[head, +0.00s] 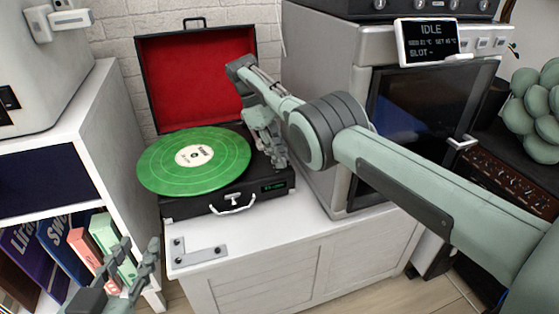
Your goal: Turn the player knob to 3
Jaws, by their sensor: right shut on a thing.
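The record player (190,208) is an open black case with a red-lined lid, standing on the white cabinet. A green record (215,165) lies on its platter. My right gripper (279,164) points down at the right side of the player's deck, beside the record, and is shut on the player knob. The knob itself is hidden behind the fingers, so its setting cannot be read. A small display with green characters (273,187) is on the player's front, too small to read. My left gripper (138,246) is open and empty at the lower left, in front of the shelf.
A grey machine (340,110) with a dark window and an "IDLE" screen (431,42) stands close to the right of the player. Books (65,245) fill the shelf at left. A metal bracket (198,252) lies on the cabinet's front left corner.

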